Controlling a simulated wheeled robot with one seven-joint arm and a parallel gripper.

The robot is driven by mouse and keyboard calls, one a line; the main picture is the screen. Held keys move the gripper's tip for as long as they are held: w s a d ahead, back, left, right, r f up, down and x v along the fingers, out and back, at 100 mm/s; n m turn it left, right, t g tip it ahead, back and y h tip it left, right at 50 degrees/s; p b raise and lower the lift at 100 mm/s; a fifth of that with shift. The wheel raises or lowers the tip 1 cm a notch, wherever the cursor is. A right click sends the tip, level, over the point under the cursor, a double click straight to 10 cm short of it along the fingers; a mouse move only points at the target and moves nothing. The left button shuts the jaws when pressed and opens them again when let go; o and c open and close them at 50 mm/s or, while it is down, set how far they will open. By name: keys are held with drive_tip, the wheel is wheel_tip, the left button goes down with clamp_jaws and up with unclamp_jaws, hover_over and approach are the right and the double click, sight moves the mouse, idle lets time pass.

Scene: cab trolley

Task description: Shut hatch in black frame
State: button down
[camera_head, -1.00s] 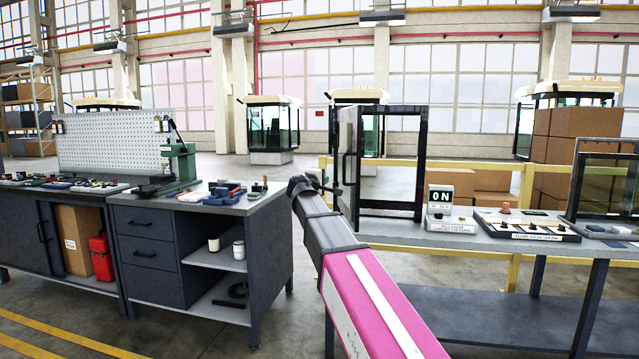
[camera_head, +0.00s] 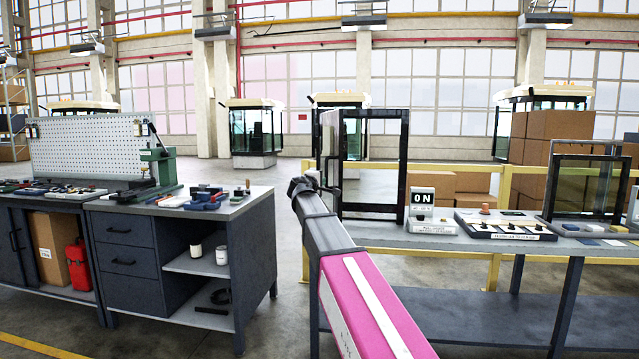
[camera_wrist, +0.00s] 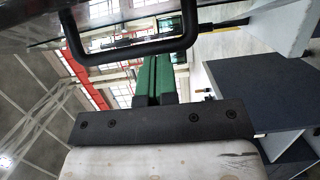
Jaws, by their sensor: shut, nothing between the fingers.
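The black frame (camera_head: 404,165) stands upright on the grey bench right of centre in the head view. Its glazed hatch (camera_head: 329,140) hangs open at the frame's left side, swung out at an angle. A black U-shaped handle (camera_wrist: 130,52) on the hatch crosses the top of the wrist view. My gripper (camera_head: 304,186) is just left of the hatch in the head view. Its green fingers (camera_wrist: 166,62) are together and empty, with their tips close to the handle bar. I cannot tell whether they touch it.
A box reading "ON" (camera_head: 421,203) and a switch panel (camera_head: 503,226) sit on the bench right of the frame. A second dark frame (camera_head: 585,190) stands farther right. A grey workbench (camera_head: 150,255) with tools is at the left, with a floor gap between.

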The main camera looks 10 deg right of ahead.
drive_tip(key=w+d+n+t+y, duration=0.1)
drive_tip(key=w+d, duration=0.2)
drive_tip(key=d, duration=1)
drive_tip(key=w+d+n+y, duration=0.1)
drive_tip(key=w+d, duration=0.1)
drive_tip(key=d, duration=1)
drive_tip(key=w+d, duration=1.7)
drive_tip(key=w, duration=0.1)
drive_tip(key=shift+w, duration=0.15)
